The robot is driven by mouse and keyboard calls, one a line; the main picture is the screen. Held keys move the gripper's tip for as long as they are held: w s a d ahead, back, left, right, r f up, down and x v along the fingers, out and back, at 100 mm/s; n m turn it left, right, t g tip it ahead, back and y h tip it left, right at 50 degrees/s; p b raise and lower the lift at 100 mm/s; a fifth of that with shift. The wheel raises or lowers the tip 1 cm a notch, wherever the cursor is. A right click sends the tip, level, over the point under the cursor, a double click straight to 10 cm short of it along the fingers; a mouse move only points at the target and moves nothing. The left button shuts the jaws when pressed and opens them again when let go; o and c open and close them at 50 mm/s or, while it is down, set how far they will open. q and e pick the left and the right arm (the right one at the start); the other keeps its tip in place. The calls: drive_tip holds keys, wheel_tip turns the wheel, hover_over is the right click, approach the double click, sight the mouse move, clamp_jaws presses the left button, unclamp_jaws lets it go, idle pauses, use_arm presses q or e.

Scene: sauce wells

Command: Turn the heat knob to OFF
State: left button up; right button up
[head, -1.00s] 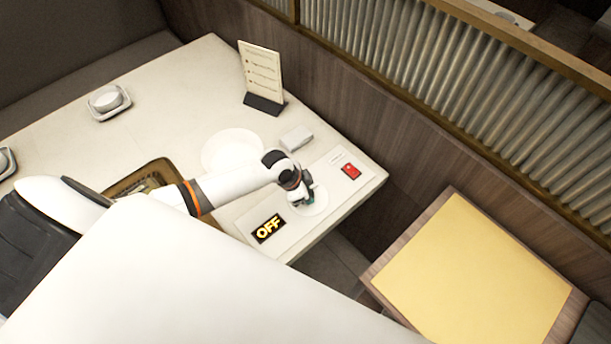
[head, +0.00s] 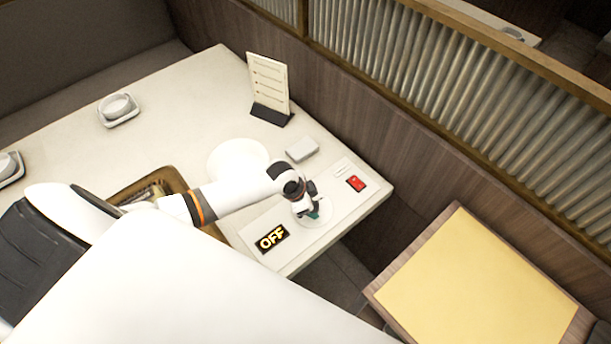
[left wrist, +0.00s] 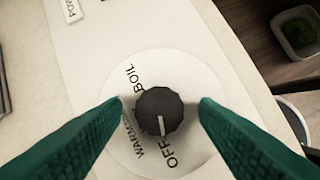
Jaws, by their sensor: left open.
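The black heat knob (left wrist: 159,113) sits on a round white dial (left wrist: 190,88) in the left wrist view. Its white pointer line points down, at the near end of the OFF label (left wrist: 172,150). WARM and BOIL are printed to the left. My left gripper (left wrist: 159,103) is open, its green fingers on either side of the knob with gaps showing. In the head view my left gripper (head: 314,209) is over the dial and hides the knob. A display (head: 272,238) beside it reads OFF in yellow. My right gripper is not in view.
On the panel are a red switch (head: 356,183) and a POWER label (left wrist: 72,10). A white box (head: 302,149), a round white plate (head: 237,158), a menu stand (head: 270,88) and a brown basket (head: 150,188) are on the table. A yellow-topped table (head: 475,275) stands at right.

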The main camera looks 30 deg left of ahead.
use_arm(q)
drive_tip(key=b+v, duration=0.1)
drive_tip(key=v, duration=1)
drive_tip(key=shift+r, duration=0.35)
drive_tip(key=shift+s, duration=0.15)
